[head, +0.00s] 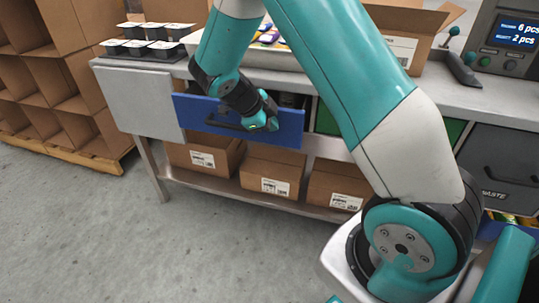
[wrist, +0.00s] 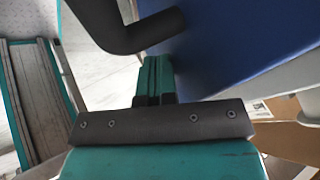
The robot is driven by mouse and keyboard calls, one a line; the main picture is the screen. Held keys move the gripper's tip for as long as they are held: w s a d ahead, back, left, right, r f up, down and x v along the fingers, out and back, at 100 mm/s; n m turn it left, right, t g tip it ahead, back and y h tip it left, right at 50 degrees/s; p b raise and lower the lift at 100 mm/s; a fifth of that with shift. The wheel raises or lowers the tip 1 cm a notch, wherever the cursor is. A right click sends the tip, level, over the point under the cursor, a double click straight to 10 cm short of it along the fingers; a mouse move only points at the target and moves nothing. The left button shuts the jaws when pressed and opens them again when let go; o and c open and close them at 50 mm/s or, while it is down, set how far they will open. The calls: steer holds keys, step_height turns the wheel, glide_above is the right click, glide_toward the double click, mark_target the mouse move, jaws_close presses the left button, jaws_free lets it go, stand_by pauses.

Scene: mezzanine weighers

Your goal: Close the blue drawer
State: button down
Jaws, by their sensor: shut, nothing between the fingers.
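The blue drawer (head: 290,127) is under the bench top, its front standing out from the bench. A narrow strip of its inside with something dark shows above the front edge. Its dark bar handle (head: 222,126) is on the front, partly behind my wrist. My gripper (head: 268,123) is in front of the drawer front, by the right end of the handle. In the wrist view my teal fingers (wrist: 156,76) are together and empty, close to the blue front (wrist: 235,55) and beside the black handle (wrist: 150,30). I cannot tell whether they touch it.
Cardboard boxes (head: 276,172) stand on the lower shelf beneath the drawer. A green front (head: 328,122) and a grey drawer marked WASTE (head: 500,165) are to the right. Dark cups (head: 138,47) and a scale display (head: 515,38) are on the bench. The floor in front is clear.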

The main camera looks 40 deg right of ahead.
steer(key=w+d, duration=0.2)
steer(key=d, duration=0.1)
steer(key=w+d, duration=0.1)
steer(key=d, duration=0.1)
steer(key=shift+w+d, duration=0.25)
steer(key=shift+w, duration=0.1)
steer(key=shift+a, duration=0.1)
